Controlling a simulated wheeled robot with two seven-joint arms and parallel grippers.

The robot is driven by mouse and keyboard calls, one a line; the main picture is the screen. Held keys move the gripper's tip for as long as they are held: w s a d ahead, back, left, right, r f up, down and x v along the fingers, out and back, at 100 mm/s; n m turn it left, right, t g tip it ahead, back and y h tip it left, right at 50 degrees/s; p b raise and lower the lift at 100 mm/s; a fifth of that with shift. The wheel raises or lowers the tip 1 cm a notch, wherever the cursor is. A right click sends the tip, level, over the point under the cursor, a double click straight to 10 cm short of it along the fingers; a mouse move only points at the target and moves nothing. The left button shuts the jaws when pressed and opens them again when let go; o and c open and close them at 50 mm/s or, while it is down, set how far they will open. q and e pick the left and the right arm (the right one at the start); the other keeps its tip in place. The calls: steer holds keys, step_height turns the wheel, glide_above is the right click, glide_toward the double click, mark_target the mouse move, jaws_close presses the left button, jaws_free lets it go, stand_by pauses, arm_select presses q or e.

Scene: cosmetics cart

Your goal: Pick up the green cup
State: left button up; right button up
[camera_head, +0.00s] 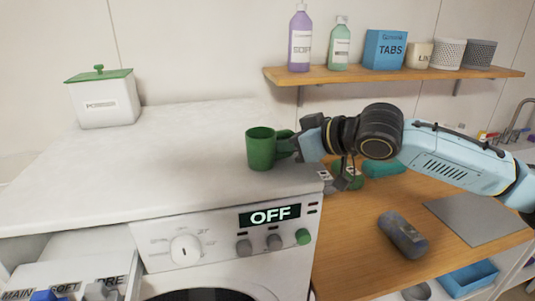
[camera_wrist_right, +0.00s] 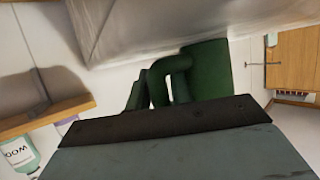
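The green cup (camera_head: 261,151) is upright at the right part of the washing machine's white top (camera_head: 170,150). I cannot tell whether its base touches the top. Its handle faces right, toward my right gripper (camera_head: 292,146), which is at the handle. In the right wrist view the cup (camera_wrist_right: 207,72) and its curved handle show just beyond the dark edge of the gripper. The fingertips are mostly hidden, so I cannot tell whether they are closed on the handle. My left gripper is in neither view.
A white box with a green lid (camera_head: 106,101) stands at the back left. A wall shelf (camera_head: 390,75) with bottles and containers hangs above my right arm. A wooden counter (camera_head: 350,245) at the right holds a dark grey rounded object (camera_head: 403,235).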

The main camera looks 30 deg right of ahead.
jaws_close()
steer(key=shift+r, duration=0.1)
